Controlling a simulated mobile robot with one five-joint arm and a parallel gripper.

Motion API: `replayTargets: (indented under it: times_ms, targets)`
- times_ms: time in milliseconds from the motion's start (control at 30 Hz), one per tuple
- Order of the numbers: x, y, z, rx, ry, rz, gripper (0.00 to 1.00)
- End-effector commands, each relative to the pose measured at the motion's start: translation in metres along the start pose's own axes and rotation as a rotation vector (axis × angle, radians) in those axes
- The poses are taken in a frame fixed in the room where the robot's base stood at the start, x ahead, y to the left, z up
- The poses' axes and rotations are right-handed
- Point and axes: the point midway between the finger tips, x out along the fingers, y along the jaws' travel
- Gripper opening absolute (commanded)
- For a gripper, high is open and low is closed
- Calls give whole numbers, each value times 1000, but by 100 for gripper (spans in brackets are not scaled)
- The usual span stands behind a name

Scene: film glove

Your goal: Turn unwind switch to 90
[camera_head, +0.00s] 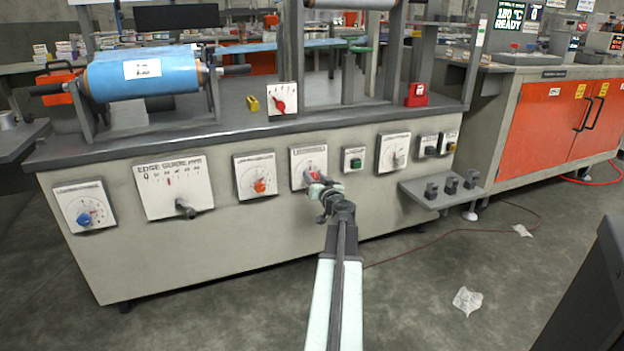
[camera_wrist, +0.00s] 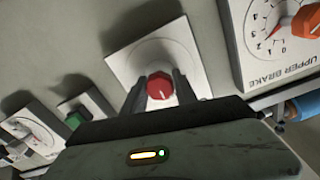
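A round red knob (camera_wrist: 160,86) sits on a white square dial plate (camera_wrist: 180,42) in the wrist view, with a small white pointer mark toward its lower right. In the head view this dial plate (camera_head: 304,158) is in the middle of the machine's front panel; its label is too small to read. My gripper (camera_head: 318,180) is at this dial, partly covering the knob. In the wrist view the two fingers of my gripper (camera_wrist: 160,88) stand one on each side of the red knob; whether they touch it is unclear.
To the left are an orange knob (camera_head: 260,185), marked UPPER BRAKE in the wrist view, an edge guide slider (camera_head: 185,209) and a blue knob (camera_head: 84,218). To the right are a green button (camera_head: 355,163) and a grey knob (camera_head: 400,158). A shelf (camera_head: 435,197) juts out lower right.

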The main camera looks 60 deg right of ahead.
Motion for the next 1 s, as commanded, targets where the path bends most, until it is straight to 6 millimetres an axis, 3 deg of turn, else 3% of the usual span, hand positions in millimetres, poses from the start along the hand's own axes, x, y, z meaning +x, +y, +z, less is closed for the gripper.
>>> replayTargets:
  times_ms: [33,433,1000]
  targets:
    - [-2,-7,2,1,-4,-18,0]
    - [5,-2,0,124,-6,-23,0]
    - [5,0,1,642,-11,-20,0]
